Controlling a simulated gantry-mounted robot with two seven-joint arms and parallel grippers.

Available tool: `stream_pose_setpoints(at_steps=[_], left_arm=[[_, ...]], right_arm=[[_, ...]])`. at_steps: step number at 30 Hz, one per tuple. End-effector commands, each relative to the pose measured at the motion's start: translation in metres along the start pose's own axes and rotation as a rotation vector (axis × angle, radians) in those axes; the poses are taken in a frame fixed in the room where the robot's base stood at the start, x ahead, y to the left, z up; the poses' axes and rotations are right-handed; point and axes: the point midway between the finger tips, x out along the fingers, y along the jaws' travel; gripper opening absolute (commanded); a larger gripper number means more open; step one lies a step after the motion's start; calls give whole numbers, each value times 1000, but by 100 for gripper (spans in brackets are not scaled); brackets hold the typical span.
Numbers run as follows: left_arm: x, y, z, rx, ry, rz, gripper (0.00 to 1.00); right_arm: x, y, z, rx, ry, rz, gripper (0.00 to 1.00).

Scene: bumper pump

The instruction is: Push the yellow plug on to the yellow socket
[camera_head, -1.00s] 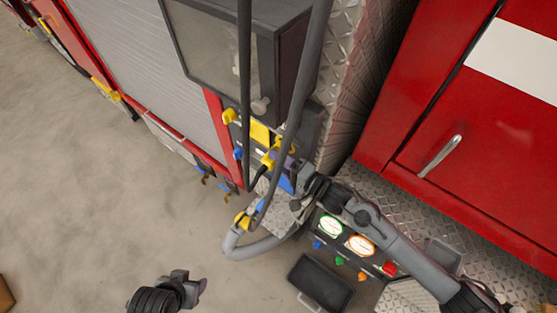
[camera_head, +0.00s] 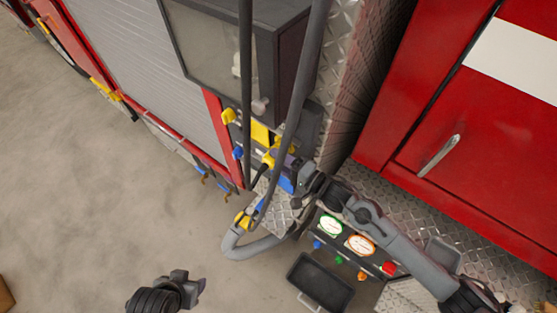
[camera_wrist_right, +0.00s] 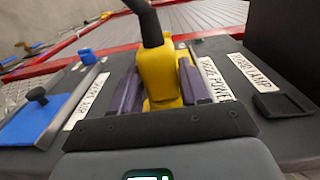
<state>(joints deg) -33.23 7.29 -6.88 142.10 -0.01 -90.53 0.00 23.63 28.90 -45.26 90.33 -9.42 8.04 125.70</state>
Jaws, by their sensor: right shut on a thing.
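The yellow plug (camera_wrist_right: 160,75) stands between the purple finger pads of my right gripper (camera_wrist_right: 158,92) in the right wrist view, with a thick black cable coming out of its top. The gripper is shut on it. In the head view, the plug (camera_head: 267,161) and my right gripper (camera_head: 283,161) are at the side panel of the red truck. The yellow socket cannot be made out clearly; the plug and fingers cover the panel there, so I cannot tell how far the plug sits in. My left gripper (camera_head: 187,284) hangs over the floor, away from the panel.
A blue flap (camera_wrist_right: 42,122) and a blue knob (camera_wrist_right: 87,56) are on the panel beside the plug. Grey hoses (camera_head: 296,95) hang close in front. A control box with gauges (camera_head: 331,226) and a black tray (camera_head: 320,281) are below.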

Motion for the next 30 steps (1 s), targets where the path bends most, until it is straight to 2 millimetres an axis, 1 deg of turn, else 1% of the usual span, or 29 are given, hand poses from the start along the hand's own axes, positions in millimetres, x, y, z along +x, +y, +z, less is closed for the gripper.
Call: stream_pose_setpoints(at_steps=[8, 9, 11, 12, 14, 23, 26, 30], left_arm=[[0, 0, 0, 0, 0, 0, 55], [0, 0, 0, -1, 0, 1, 55], [0, 0, 0, -2, 0, 1, 55], [0, 1, 0, -3, 0, 2, 55], [0, 1, 0, -5, 1, 4, 55], [0, 3, -1, -12, 2, 10, 55], [1, 3, 0, -12, 2, 10, 55], [5, 3, 1, -10, 1, 8, 55]], right_arm=[[0, -1, -4, -1, 1, -2, 18], [0, -1, -4, -1, 1, -2, 51], [0, -1, -4, -1, 1, -2, 60], [0, -1, -4, -1, 1, -2, 66], [0, -1, -3, -1, 0, -1, 75], [-1, 1, -3, 0, 0, 2, 75], [-6, 2, -3, 1, 0, 2, 75], [-22, 3, -3, 1, -1, 2, 75]])
